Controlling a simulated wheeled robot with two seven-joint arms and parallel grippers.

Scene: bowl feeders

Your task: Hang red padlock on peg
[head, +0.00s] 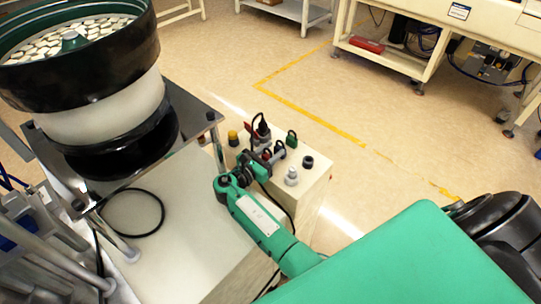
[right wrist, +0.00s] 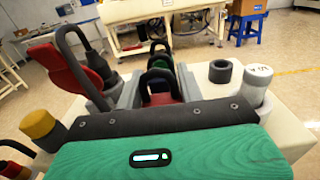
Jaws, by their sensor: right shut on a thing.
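The red padlock (right wrist: 163,98), with a black shackle, is between the two grey fingers of my right gripper (right wrist: 158,88) in the right wrist view. My right gripper (head: 267,160) is shut on it, low over the top of a pale cabinet (head: 308,190). In the head view the padlock shows as a small red patch (head: 267,154), mostly hidden by the fingers. A red part (right wrist: 50,72) with a black loop stands left of the gripper, beside a tilted dark grey post (right wrist: 93,90). I cannot tell which part is the peg. My left gripper is not in view.
A green padlock (head: 292,140) and a darker one stand just beyond the gripper. A yellow knob (head: 233,138), a black knob (head: 308,162) and a grey knob (head: 291,177) stand around it. A bowl feeder (head: 85,60) stands at left. Open floor lies beyond.

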